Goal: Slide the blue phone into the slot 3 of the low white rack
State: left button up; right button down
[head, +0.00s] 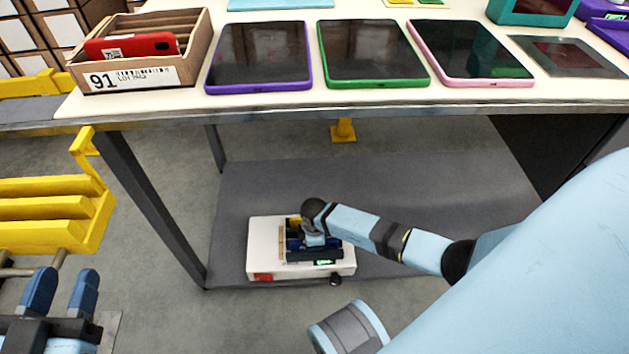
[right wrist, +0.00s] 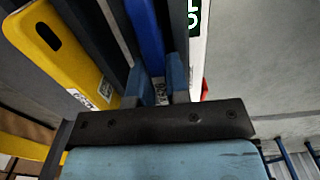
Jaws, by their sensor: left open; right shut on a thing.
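The low white rack (head: 262,240) stands on the grey lower shelf under the table. It has a red patch and a small lit green display on its front. My right gripper (right wrist: 162,85) is over the rack, shut on the blue phone (right wrist: 145,35), which shows as a narrow blue strip. A yellow phone-like piece with a label (right wrist: 62,52) stands beside it on the left. The phone's lower end is hidden, and I cannot tell which slot it is at or how deep it sits. My left gripper (head: 61,292) is open and empty at lower left.
The tabletop edge (head: 350,112) overhangs the shelf (head: 400,178). Tablets, including a purple-framed one (head: 259,55), and a carton holding a red phone (head: 132,46) lie on top. A yellow rack (head: 50,222) is near my left gripper. A table leg (head: 150,205) stands left of the rack.

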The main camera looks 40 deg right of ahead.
jog(key=c, duration=1)
grip_release()
jog(key=shift+r, duration=0.3)
pick_arm(q)
jog(key=s+n+p, duration=0.1)
jog(key=p, duration=0.1)
jog(key=s+d+n+g+p, duration=0.1)
jog(key=p, duration=0.2)
jog(key=s+r+n+p, duration=0.1)
jog(key=n+p, duration=0.1)
jog(key=shift+d+r+y, duration=0.1)
jog(key=shift+d+y, duration=0.2)
jog(key=shift+d, duration=0.05)
pick_arm(e)
notch_tip(320, 180, up, 13)
jog(key=shift+r, duration=0.1)
